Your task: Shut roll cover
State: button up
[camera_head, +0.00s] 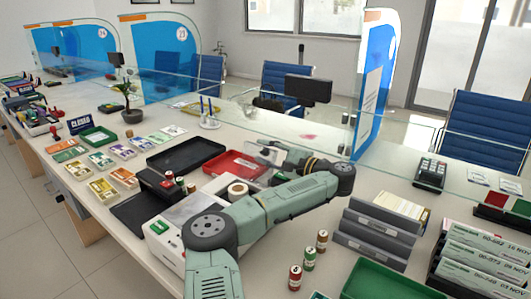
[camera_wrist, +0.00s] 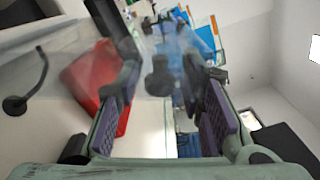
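A white machine (camera_head: 172,238) with a green button stands on the counter at the centre left, partly hidden behind my arm. A pale paper roll (camera_head: 238,189) shows at its far right side, next to my arm. I cannot make out the roll cover or how far it stands open. My gripper (camera_head: 264,152) is above the counter beyond the roll, near the glass screen. In the wrist view my gripper (camera_wrist: 162,82) has its two purple-padded fingers apart. A blurred dark shape shows between and beyond them; I see nothing clearly held.
A red tray (camera_head: 222,166) lies close below my gripper and shows at the left in the wrist view (camera_wrist: 84,80). A black tray (camera_head: 187,153) lies left of it. A glass screen (camera_head: 240,95) runs behind. Grey file racks (camera_head: 375,232) and several small rolls stand right of my arm.

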grip_shut()
dwell(0.6)
